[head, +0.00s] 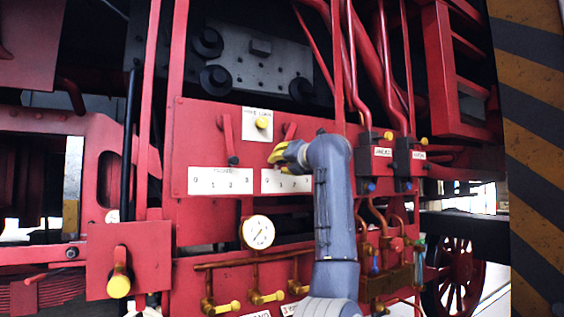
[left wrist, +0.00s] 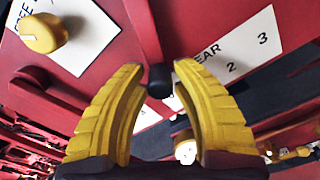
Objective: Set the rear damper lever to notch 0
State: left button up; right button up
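The rear damper lever is a red bar (head: 290,130) with a black knob; its lower end is hidden behind my gripper in the head view. In the left wrist view the black knob (left wrist: 160,80) sits between my yellow fingers, with a gap on both sides. My left gripper (head: 279,157) is open at the lever; it also shows in the left wrist view (left wrist: 159,72). The white rear scale (head: 270,186) is partly covered by my arm. In the left wrist view the scale (left wrist: 248,50) shows 2 and 3; its lower numbers are hidden. My right gripper is not in view.
A similar lever (head: 229,140) hangs to the left above another scale (head: 220,181). A yellow knob (head: 262,123) on a white plate stands between the two levers. A round gauge (head: 257,232) and yellow-handled valves (head: 267,297) are below. Red pipes run on the right.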

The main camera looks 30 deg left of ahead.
pick_arm(q)
jog(key=o, duration=0.3)
jog(key=shift+d+r, duration=0.1)
jog(key=shift+r, duration=0.05)
jog(key=shift+o, duration=0.2)
jog(key=v, duration=1.2)
